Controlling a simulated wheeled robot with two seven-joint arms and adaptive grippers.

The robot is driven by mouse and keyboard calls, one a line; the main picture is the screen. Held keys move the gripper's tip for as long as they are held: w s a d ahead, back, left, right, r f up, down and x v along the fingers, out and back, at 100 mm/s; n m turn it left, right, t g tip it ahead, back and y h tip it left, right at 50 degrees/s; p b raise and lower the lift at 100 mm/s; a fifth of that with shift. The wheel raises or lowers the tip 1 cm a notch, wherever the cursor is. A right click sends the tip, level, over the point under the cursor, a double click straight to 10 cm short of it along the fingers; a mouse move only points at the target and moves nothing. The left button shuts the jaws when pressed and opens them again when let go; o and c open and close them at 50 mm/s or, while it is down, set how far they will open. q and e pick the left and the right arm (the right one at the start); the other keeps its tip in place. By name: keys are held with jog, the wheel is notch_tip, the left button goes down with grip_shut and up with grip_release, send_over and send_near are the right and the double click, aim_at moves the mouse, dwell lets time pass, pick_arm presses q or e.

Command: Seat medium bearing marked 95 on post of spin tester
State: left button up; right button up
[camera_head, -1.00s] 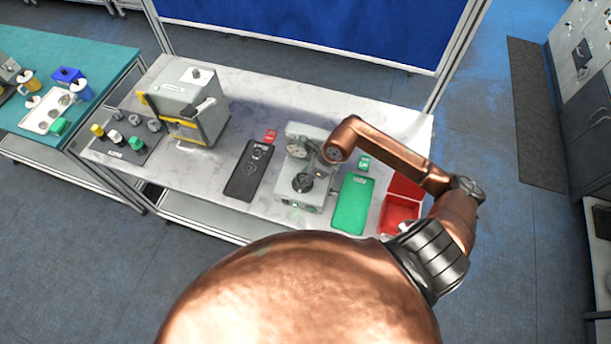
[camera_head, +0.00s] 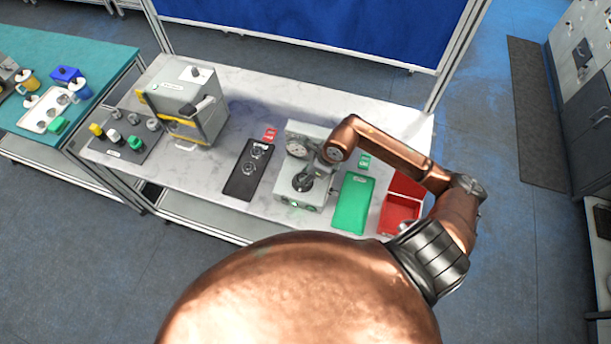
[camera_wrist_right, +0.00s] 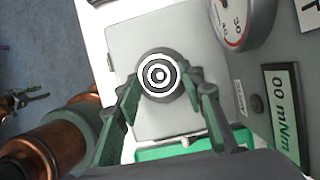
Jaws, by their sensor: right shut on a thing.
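The spin tester (camera_head: 322,131) is a grey machine with a round dial, standing in the middle of the pale bench. My right gripper (camera_head: 307,177) is low over the front of the tester, at its dark round post area. In the right wrist view my right gripper (camera_wrist_right: 160,84) is shut on a bearing (camera_wrist_right: 160,75), a round dark-rimmed piece with light and dark rings, face toward the camera. I cannot read a mark on it. The post is hidden, so I cannot tell whether the bearing touches it.
A black tray (camera_head: 239,187) with ring-shaped bearings lies left of the tester. A green tray (camera_head: 353,205) and an open red bin (camera_head: 400,212) are to its right. A grey and yellow machine (camera_head: 182,100) stands at the left. The dial (camera_wrist_right: 236,22) is close beside the gripper.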

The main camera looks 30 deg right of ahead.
jog(key=shift+f+b, duration=0.3)
jog(key=shift+b, duration=0.15)
jog(key=o, duration=1.4)
jog(key=shift+c, duration=0.2)
jog(key=shift+o, duration=0.4)
jog(key=shift+o, duration=1.1)
jog(key=shift+r+p, duration=1.9)
jog(key=shift+r, duration=1.9)
